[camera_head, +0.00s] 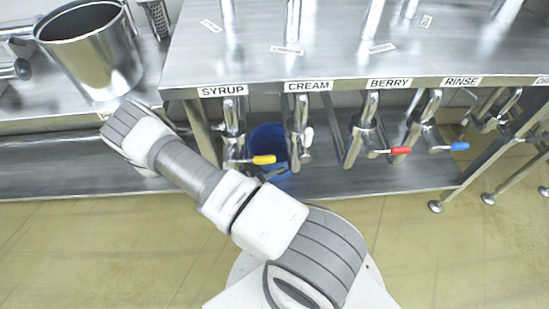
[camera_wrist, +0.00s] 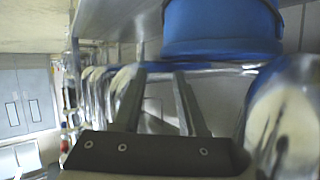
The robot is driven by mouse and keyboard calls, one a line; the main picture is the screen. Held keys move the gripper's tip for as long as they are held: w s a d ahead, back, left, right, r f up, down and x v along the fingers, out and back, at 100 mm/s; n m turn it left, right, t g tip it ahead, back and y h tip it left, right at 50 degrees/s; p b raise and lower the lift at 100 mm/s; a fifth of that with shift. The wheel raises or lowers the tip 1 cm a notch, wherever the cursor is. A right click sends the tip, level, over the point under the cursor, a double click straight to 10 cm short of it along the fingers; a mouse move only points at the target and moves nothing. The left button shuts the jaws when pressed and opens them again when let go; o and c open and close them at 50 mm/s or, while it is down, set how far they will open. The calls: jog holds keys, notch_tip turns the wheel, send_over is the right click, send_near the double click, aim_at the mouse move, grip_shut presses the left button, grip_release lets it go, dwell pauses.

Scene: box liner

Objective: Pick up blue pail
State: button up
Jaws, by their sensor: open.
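The blue pail (camera_head: 267,142) stands on the lower metal shelf, behind the taps and below the counter in the head view. The yellow-handled syrup tap and the cream tap partly cover it. In the wrist view the blue pail (camera_wrist: 222,28) is large at the top, cut off by the upper edge. My gripper (camera_wrist: 158,75) is open in the wrist view, with its two fingers apart and nothing between them. The fingers point up toward the pail and are not around it. In the head view I cannot make out the fingers clearly.
Metal taps with yellow, red (camera_head: 401,151) and blue (camera_head: 460,146) handles hang close together along the counter (camera_head: 340,60). A shiny steel pot (camera_head: 92,50) stands at the upper left. The lower shelf (camera_head: 60,170) is clear at left; the floor in front is open.

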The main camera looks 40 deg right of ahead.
aim_at(289, 158)
jog(key=b+x, duration=0.1)
jog(key=x, duration=0.2)
jog(key=b+x, duration=0.1)
jog(key=x, duration=0.2)
jog(key=b+x, duration=0.1)
jog(key=x, duration=0.2)
jog(key=shift+w+f, duration=0.3)
grip_shut()
dwell(1.1)
